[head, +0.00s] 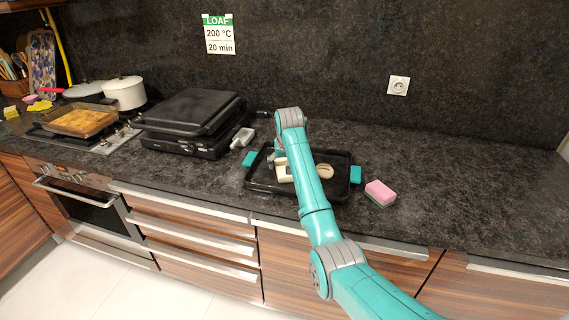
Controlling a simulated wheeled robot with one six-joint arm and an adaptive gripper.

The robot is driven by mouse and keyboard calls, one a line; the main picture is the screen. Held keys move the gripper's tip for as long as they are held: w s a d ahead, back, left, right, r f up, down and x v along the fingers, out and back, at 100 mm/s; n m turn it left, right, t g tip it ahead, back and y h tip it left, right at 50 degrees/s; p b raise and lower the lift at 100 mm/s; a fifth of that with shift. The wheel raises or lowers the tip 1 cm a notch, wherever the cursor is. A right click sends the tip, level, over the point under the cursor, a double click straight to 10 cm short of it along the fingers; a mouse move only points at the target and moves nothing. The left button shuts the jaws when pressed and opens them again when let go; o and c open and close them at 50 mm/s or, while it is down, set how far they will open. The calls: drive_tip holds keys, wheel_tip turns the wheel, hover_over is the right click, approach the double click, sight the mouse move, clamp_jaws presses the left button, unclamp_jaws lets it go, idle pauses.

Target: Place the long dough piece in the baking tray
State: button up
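A black baking tray (258,181) with teal handles lies on the dark counter in the middle of the head view. My teal arm crosses in front of it and hides its middle. A pale, cream dough piece (283,173) shows just left of my arm, over the tray. A second pale, rounded piece (325,171) shows in the tray right of my arm. I cannot tell how far either extends behind the arm. My gripper (279,154) points down at the tray's left part, close to the left pale piece. Its fingers are small and partly hidden, so their opening and any contact are unclear.
A black contact grill (195,112) stands left of the tray, with a pale grey object (242,138) between them. A pink and green sponge (380,192) lies right of the tray. A pan of yellow food (82,121) and pots are on the hob. The right counter is clear.

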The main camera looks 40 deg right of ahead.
idle(0.3)
drive_tip(key=v, duration=1.2)
drive_tip(key=shift+r, duration=0.15)
